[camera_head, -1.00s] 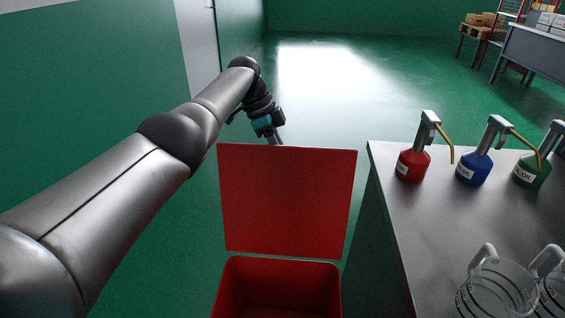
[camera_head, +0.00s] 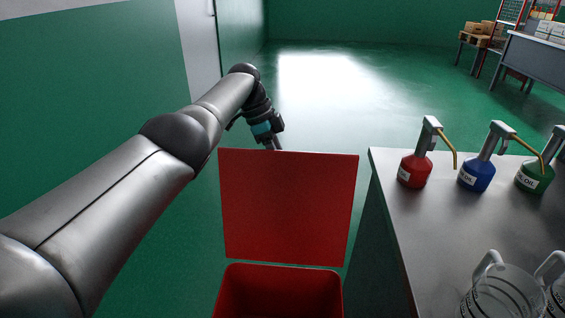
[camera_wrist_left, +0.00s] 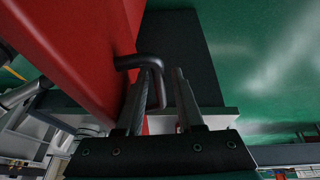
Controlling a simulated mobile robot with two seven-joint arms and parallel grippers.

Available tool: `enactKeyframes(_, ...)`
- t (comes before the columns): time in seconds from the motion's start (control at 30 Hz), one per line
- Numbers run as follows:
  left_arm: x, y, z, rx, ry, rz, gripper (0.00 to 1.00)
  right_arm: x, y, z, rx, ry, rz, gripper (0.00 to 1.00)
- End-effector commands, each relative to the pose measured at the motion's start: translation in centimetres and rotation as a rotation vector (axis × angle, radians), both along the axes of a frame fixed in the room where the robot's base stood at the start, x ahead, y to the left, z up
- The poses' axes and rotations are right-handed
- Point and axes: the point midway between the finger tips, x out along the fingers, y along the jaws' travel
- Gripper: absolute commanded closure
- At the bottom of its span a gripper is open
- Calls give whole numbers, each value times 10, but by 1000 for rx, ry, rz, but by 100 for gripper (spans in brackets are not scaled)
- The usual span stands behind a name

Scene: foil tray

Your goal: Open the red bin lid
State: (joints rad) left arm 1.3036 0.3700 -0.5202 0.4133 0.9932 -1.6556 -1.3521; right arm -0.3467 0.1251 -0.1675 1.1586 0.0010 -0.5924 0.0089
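The red bin (camera_head: 280,272) stands at the bottom middle of the head view, with its inside visible. Its red lid (camera_head: 288,208) stands up, roughly vertical, at the bin's far side. My left gripper (camera_head: 274,146) is behind the lid's top edge, its fingertips partly hidden. In the left wrist view, the lid (camera_wrist_left: 85,45) fills the upper left and a black bent handle (camera_wrist_left: 143,62) sticks out from it. The left gripper's fingers (camera_wrist_left: 165,90) are apart, with the handle's end between or beside them; a firm hold is not visible. My right gripper is not in view.
A grey table (camera_head: 420,225) stands right of the bin. On it are red (camera_head: 414,172), blue (camera_head: 478,175) and green (camera_head: 535,177) oil cans and clear jugs (camera_head: 505,290). A green wall (camera_head: 80,100) is at left. Floor beyond the lid is free.

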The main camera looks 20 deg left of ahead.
Motion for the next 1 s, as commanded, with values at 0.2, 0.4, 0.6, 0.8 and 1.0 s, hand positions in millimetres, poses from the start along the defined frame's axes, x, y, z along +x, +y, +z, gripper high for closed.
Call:
enactKeyframes(0.2, 1, -3, 2, -4, -4, -4, 53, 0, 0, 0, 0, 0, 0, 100)
enactKeyframes(0.4, 1, -1, 6, -6, -6, -4, 53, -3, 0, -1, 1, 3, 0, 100)
enactKeyframes(0.6, 0, 8, 30, -5, -8, -2, 53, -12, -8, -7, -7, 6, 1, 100)
enactKeyframes(0.8, -2, 22, 65, -5, -8, -3, 53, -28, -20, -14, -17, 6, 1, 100)
enactKeyframes(1.0, -4, 32, 88, -6, -5, -2, 53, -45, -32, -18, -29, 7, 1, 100)
